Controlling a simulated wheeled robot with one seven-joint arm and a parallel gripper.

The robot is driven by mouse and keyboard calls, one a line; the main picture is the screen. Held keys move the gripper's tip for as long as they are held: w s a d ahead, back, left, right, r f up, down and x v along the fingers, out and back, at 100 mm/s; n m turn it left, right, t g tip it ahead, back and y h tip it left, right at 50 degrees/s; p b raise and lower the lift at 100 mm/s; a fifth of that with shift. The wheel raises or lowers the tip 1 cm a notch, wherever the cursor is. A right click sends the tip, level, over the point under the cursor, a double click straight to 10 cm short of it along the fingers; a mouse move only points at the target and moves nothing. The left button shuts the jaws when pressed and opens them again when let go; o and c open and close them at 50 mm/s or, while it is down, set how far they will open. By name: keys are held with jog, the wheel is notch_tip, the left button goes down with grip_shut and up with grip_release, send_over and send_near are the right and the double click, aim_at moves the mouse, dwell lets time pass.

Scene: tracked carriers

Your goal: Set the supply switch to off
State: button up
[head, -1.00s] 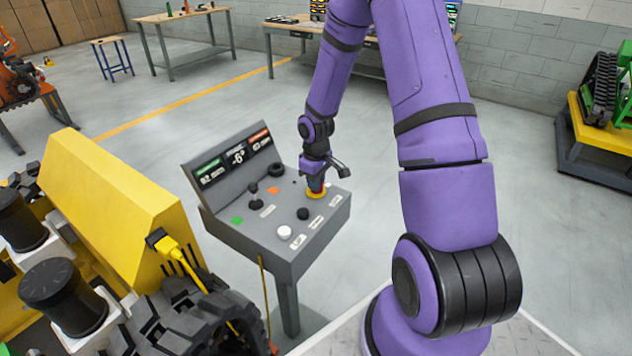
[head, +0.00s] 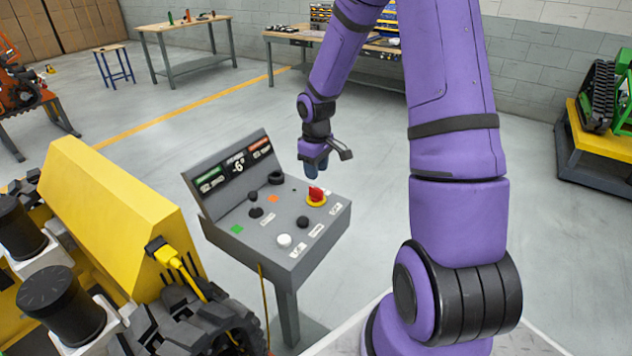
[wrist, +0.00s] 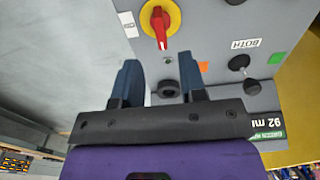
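The supply switch (head: 316,197), which I take to be the red rotary handle on a round yellow base, sits at the right of the sloped grey control console (head: 262,238). The switch also shows at the top of the wrist view (wrist: 160,27), its red handle lying nearly vertical in that picture. My gripper (head: 314,172) hangs just above and behind the switch in the head view, apart from it. In the wrist view my gripper (wrist: 158,62) has its two dark blue fingers spread with nothing between them. The switch lies beyond the fingertips.
The console also carries a black joystick (head: 256,208), a black knob (head: 276,177), a white button (head: 284,240), a black button (head: 302,221) and an upright display panel (head: 238,166). A yellow tracked machine (head: 110,205) stands close at left. Floor right of the console is clear.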

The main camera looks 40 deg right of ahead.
jog(key=shift+r, duration=1.6)
notch_tip(320, 180, up, 10)
jog(key=t+h, duration=0.1)
send_over(316, 188)
jog(key=s+a, duration=0.4)
jog(key=s+a+r+m+t, duration=0.1)
jog(key=s+a+r+m, duration=0.15)
jog(key=s+r, duration=0.4)
jog(key=s+a+r+t, duration=0.1)
jog(key=s+a+r, duration=0.1)
jog(key=s, duration=0.3)
jog(key=s+a+r+m+t, duration=0.1)
jog(key=s+a+r, duration=0.1)
jog(key=s+r, duration=0.2)
jog(key=s+a+r+t+y, duration=0.1)
jog(key=s+a+r, duration=0.1)
jog(key=s+r, duration=0.2)
jog(key=shift+s+a, duration=0.25)
jog(key=shift+s, duration=1.2)
jog(key=shift+m, duration=0.25)
